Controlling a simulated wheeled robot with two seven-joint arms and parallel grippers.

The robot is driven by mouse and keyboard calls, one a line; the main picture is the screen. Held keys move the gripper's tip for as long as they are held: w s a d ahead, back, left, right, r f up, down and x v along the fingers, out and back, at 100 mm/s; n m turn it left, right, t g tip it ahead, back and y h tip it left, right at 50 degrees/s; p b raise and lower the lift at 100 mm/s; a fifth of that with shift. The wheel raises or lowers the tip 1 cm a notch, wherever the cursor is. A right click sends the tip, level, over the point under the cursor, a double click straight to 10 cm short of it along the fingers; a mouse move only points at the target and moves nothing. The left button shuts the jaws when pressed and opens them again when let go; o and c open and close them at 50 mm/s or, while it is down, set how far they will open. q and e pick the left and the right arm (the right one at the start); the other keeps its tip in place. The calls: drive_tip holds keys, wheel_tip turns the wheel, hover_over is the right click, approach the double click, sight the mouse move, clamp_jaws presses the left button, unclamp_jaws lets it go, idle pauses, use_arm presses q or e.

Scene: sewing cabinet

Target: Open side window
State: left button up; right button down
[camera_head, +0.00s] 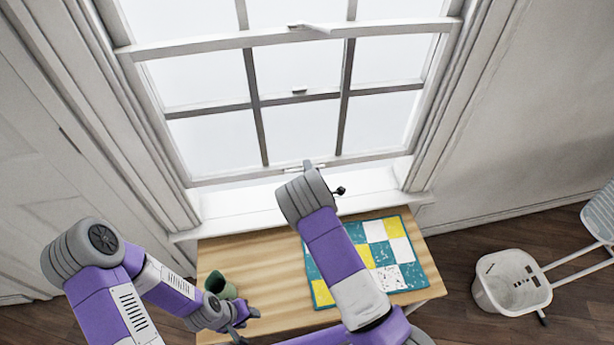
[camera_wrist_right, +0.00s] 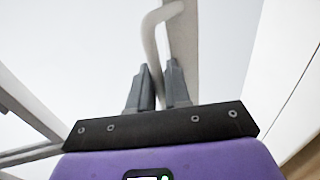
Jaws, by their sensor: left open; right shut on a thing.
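The window (camera_head: 210,140) has a white frame and a lower sash with several panes. A pale handle (camera_head: 318,168) is on its bottom rail, just beyond my right arm. In the right wrist view, my right gripper (camera_wrist_right: 158,88) is shut on the curved pale handle (camera_wrist_right: 152,38), which runs between its fingers. In the head view, my right wrist hides most of that gripper. My left gripper (camera_head: 242,318) is open and empty above the table's front left. I cannot tell whether there is a gap under the sash.
A wooden table (camera_head: 245,262) stands below the sill (camera_head: 240,205). It carries a patchwork cloth (camera_head: 410,275) and a green cup-like object (camera_head: 218,284), close to my left gripper. A panelled door (camera_head: 50,190) is at the left.

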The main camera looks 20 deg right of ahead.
sight(305, 152)
wheel_tip(305, 152, up, 4)
drive_tip(key=shift+w+r+p, duration=0.1)
drive_tip(key=shift+r+p, duration=0.15)
drive_tip(key=shift+p, duration=0.4)
drive_tip(key=c, duration=1.3)
unclamp_jaws()
drive_tip(key=shift+o, duration=0.2)
drive_tip(key=shift+f, duration=0.1)
drive_tip(key=p+v, duration=0.1)
drive_tip(key=v, duration=0.6)
drive_tip(key=shift+s, duration=0.3)
